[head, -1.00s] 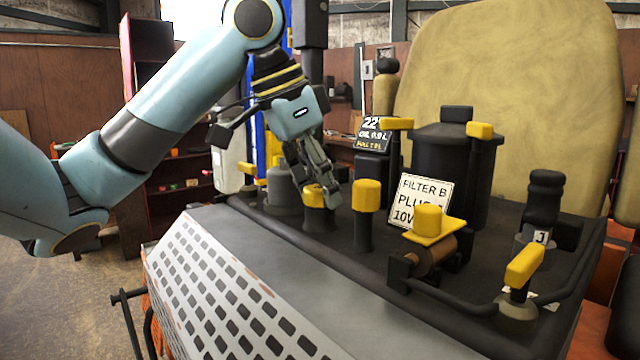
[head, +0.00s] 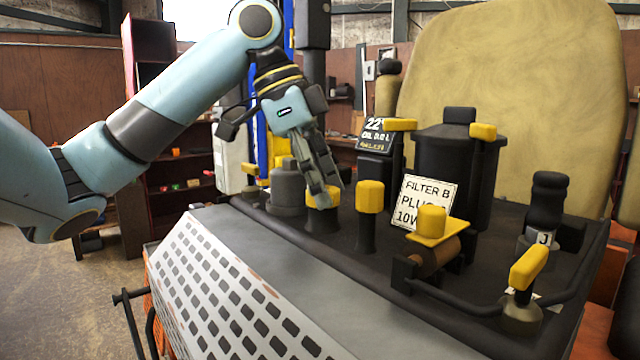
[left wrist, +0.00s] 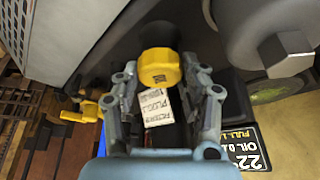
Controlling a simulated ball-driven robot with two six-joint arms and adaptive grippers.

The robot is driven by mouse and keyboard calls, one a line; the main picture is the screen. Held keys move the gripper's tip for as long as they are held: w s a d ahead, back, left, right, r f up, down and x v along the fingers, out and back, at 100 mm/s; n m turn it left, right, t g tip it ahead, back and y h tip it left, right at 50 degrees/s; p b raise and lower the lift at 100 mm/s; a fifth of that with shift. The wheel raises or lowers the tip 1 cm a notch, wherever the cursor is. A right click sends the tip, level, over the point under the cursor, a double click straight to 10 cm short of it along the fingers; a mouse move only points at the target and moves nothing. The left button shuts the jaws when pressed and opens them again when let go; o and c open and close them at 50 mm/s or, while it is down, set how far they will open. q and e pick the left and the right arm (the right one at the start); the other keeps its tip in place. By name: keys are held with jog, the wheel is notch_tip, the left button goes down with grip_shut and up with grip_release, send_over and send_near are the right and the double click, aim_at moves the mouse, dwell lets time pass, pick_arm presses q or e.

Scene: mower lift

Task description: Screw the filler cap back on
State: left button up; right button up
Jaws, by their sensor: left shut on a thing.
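The yellow filler cap (head: 319,199) is at the top of a short black neck (head: 322,222) on the machine's dark deck. In the left wrist view the cap (left wrist: 160,68) shows its marked top face between my two fingers. My left gripper (head: 329,187) reaches down from above and is shut on the cap; in the left wrist view its fingertips (left wrist: 163,72) flank the cap on both sides. The cap looks seated on or just at the neck, but how far its thread is engaged cannot be seen. My right gripper is not in view.
A second yellow-topped post (head: 369,197) stands close to the right. Beyond it are a white filter sign (head: 424,201), a black canister (head: 455,165) and a yellow-handled lever (head: 527,268). A grey dome (head: 287,187) stands close on the left. The sloping perforated panel (head: 225,290) in front is clear.

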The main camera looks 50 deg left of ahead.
pick_arm(q)
jog(key=shift+d+f, duration=0.1)
jog(key=shift+f, duration=0.05)
jog(key=m+g, duration=0.1)
jog(key=m, duration=0.2)
jog(key=shift+h, duration=0.3)
jog(key=o, duration=0.8)
jog(key=shift+c, duration=0.2)
jog(key=o, duration=0.5)
jog(key=shift+w+d, duration=0.1)
jog(key=shift+w, duration=0.05)
